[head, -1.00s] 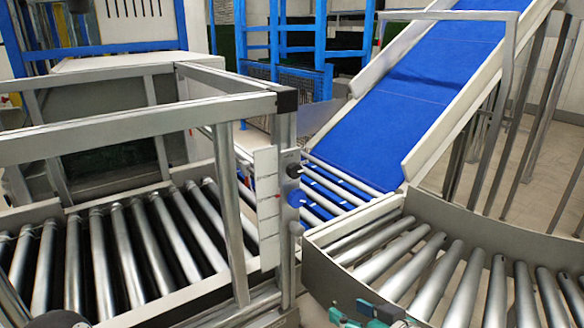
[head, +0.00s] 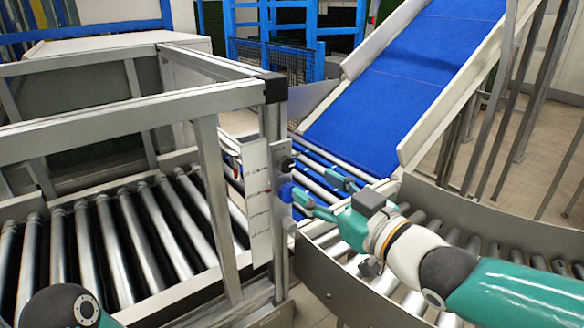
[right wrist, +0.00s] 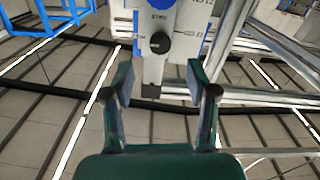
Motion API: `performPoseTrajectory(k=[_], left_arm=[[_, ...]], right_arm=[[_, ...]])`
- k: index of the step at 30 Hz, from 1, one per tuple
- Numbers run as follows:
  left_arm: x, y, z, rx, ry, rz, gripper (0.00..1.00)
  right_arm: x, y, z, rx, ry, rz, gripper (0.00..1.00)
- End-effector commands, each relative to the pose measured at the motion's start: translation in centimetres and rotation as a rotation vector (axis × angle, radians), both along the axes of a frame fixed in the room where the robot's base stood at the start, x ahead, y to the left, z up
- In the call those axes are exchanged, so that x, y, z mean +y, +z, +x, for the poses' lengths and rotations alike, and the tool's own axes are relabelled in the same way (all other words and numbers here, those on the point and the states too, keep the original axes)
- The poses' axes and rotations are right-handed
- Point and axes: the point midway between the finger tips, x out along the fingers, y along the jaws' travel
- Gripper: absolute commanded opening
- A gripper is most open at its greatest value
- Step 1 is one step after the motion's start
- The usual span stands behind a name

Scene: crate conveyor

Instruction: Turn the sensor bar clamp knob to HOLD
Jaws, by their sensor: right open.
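A pale control panel (head: 257,200) is fixed to the metal frame post. A black knob (head: 286,163) sits high on the post, with a blue knob (head: 286,192) below it. My right gripper (head: 322,194) is open and empty, to the right of the blue knob, one fingertip close to it; contact cannot be told. In the right wrist view a dark round knob (right wrist: 160,42) lies ahead of the fingers (right wrist: 160,88), roughly centred between them, with a blue part (right wrist: 158,4) above it. The labels are too small to read, so which knob is the clamp knob cannot be told.
A metal frame (head: 222,100) stands over the left roller conveyor (head: 110,240). A blue belt (head: 415,65) slopes up behind. A curved roller conveyor's side wall (head: 345,285) runs below my right arm. My left arm shows only at the bottom left corner.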

Motion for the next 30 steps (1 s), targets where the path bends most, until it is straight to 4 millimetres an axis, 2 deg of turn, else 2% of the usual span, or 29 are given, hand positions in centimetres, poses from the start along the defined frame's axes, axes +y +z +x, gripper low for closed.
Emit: performPoseTrajectory(k=[6,12,24,25,30], left_arm=[[0.0,1.3,0.0,0.000,0.000,0.000,0.40],[0.0,1.9,0.0,0.000,0.000,0.000,0.40],[0.0,2.0,0.0,0.000,0.000,0.000,0.40],[0.0,2.0,0.0,0.000,0.000,0.000,0.40],[0.0,2.0,0.0,0.000,0.000,0.000,0.40]], right_arm=[[2.8,0.1,3.6,0.003,0.003,0.000,0.58],[4.1,0.1,5.6,0.002,0.001,0.000,0.58],[4.6,0.0,6.2,0.000,0.002,0.000,0.58],[4.6,0.0,6.2,0.000,0.002,0.000,0.56],[4.6,0.0,6.2,0.000,0.002,0.000,0.28]])
